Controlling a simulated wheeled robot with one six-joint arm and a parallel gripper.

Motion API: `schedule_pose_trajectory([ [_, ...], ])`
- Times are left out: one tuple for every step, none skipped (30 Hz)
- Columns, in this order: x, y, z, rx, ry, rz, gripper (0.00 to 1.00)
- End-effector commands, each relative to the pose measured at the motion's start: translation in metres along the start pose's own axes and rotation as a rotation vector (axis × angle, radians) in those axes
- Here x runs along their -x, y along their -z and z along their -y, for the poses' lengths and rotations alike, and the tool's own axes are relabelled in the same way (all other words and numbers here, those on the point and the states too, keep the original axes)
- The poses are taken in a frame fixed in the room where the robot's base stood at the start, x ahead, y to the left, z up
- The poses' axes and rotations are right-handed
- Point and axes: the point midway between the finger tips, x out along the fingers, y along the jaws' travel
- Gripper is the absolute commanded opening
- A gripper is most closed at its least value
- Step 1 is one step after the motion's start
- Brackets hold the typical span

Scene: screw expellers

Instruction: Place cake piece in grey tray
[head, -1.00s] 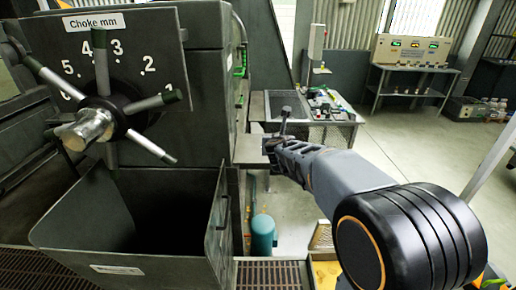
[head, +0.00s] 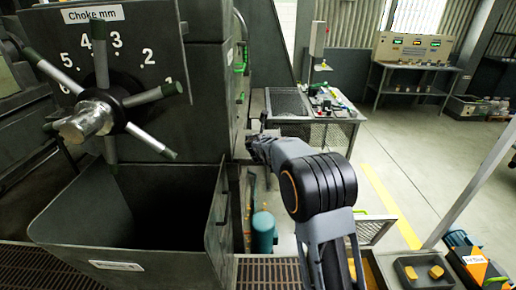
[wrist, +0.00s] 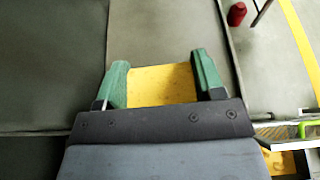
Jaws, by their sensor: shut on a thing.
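In the wrist view, my gripper (wrist: 158,72) has its two green fingers shut on a flat yellow cake piece (wrist: 161,88). In the head view, my gripper (head: 262,141) is a small dark shape to the right of the large machine; the cake piece cannot be made out there. A dark grey tray (head: 408,288) lies at the lower right of the head view, on a light surface. Two yellow pieces rest in it. My gripper is well apart from this tray, up and to the left.
A dark machine with a spoked choke wheel (head: 93,121) and an open hopper (head: 100,250) fills the left. A teal cylinder (head: 263,234) stands below my arm. A bench (head: 330,115) stands behind.

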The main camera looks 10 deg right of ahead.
Motion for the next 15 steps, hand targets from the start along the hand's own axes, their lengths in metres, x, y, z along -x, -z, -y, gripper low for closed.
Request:
schedule_pose_trajectory([
  [-0.003, 0.002, -0.001, 0.001, 0.0, -0.001, 0.39],
  [-0.006, 0.005, -0.002, 0.002, 0.0, -0.002, 0.39],
  [-0.01, 0.008, -0.003, 0.002, 0.0, -0.002, 0.39],
  [-0.012, 0.015, -0.003, 0.002, 0.0, -0.002, 0.39],
  [-0.013, 0.019, -0.003, 0.003, 0.001, -0.002, 0.39],
  [-0.015, 0.024, -0.003, 0.002, 0.001, -0.002, 0.39],
  [-0.017, 0.027, -0.003, 0.002, 0.001, -0.001, 0.39],
  [-0.017, 0.029, -0.003, 0.002, 0.001, -0.001, 0.39],
  [-0.018, 0.031, -0.003, 0.002, 0.001, -0.001, 0.39],
  [-0.019, 0.032, -0.003, 0.002, 0.001, 0.0, 0.39],
  [-0.019, 0.033, -0.003, 0.001, 0.0, 0.0, 0.39],
  [-0.019, 0.033, -0.003, 0.001, 0.0, 0.0, 0.39],
  [-0.019, 0.033, -0.003, 0.001, 0.0, 0.0, 0.39],
  [-0.019, 0.033, -0.003, 0.001, 0.0, 0.0, 0.39],
  [-0.019, 0.032, -0.003, 0.001, 0.0, 0.0, 0.39],
])
